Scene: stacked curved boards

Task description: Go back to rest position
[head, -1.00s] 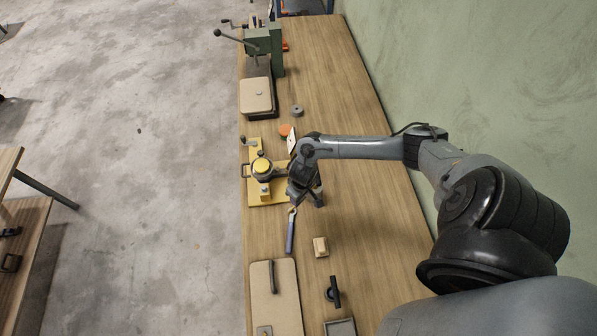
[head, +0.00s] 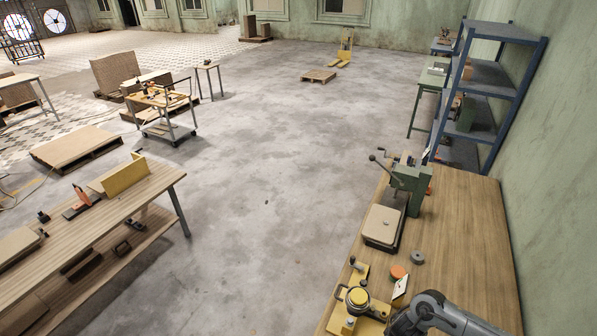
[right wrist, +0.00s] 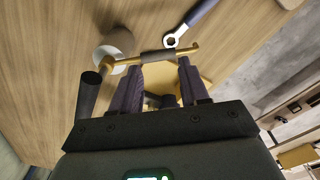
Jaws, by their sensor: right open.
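My right arm (head: 436,311) enters the head view at the bottom right, over the near end of the right workbench (head: 465,240). Its hand is cut off by the bottom edge, beside a yellow fixture (head: 358,297) with a round yellow top. In the right wrist view my right gripper (right wrist: 158,68) is open, with its two dark fingers apart. A brass-coloured bar (right wrist: 180,53) with a dark handle crosses by the fingertips; I cannot tell whether they touch. A yellow part shows behind the fingers. My left gripper is in neither view.
A green machine (head: 409,180), a tan block (head: 383,225), an orange disc (head: 398,271) and a grey ring (head: 417,257) stand on the bench. A blue shelf rack (head: 494,85) stands behind it. A wrench (right wrist: 190,24) lies close by. The middle floor is clear.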

